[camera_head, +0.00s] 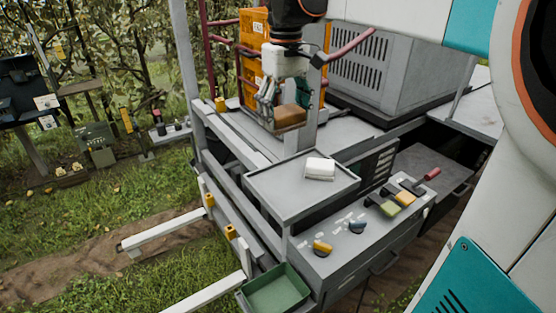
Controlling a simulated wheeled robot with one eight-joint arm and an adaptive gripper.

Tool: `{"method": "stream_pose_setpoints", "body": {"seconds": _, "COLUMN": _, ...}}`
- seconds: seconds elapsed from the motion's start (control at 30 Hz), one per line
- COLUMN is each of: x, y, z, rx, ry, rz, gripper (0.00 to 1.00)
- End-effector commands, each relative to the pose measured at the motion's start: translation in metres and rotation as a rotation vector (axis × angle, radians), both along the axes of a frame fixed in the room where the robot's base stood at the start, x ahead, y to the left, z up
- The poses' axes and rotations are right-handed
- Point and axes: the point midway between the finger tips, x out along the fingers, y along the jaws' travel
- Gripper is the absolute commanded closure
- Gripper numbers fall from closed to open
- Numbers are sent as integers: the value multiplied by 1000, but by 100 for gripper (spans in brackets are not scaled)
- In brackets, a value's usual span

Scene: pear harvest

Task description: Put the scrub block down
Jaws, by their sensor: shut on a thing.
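My gripper (283,97) is at the upper middle of the head view, with its fingers pointing down. It is shut on a brown block (290,117), which I take to be the scrub block. The block hangs at the fingertips, beside a grey upright post. The fingers hide part of the block, and I cannot tell whether its underside touches anything. Below and to the right is a grey tray-like shelf (270,190) with a raised rim.
A green bin (275,292) stands at the front. Orange crates (254,50) and a grey slatted box (390,65) stand behind. The shelf's left part is bare.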

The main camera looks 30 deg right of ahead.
Motion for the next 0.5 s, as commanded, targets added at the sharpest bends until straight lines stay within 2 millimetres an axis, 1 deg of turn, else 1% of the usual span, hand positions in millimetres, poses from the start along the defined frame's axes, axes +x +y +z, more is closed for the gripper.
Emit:
{"method": "stream_pose_setpoints", "body": {"seconds": 0.03, "x": -7, "y": 2, "z": 3, "rx": 0, "ry": 0, "rz": 1, "gripper": 48}}
{"method": "stream_pose_setpoints", "body": {"seconds": 0.07, "x": -8, "y": 2, "z": 3, "rx": 0, "ry": 0, "rz": 1, "gripper": 48}}
{"method": "stream_pose_setpoints", "body": {"seconds": 0.17, "x": -9, "y": 2, "z": -9, "rx": 0, "ry": 0, "rz": 1, "gripper": 48}}
{"method": "stream_pose_setpoints", "body": {"seconds": 0.5, "x": -8, "y": 2, "z": -91, "rx": 0, "ry": 0, "rz": 1, "gripper": 48}}
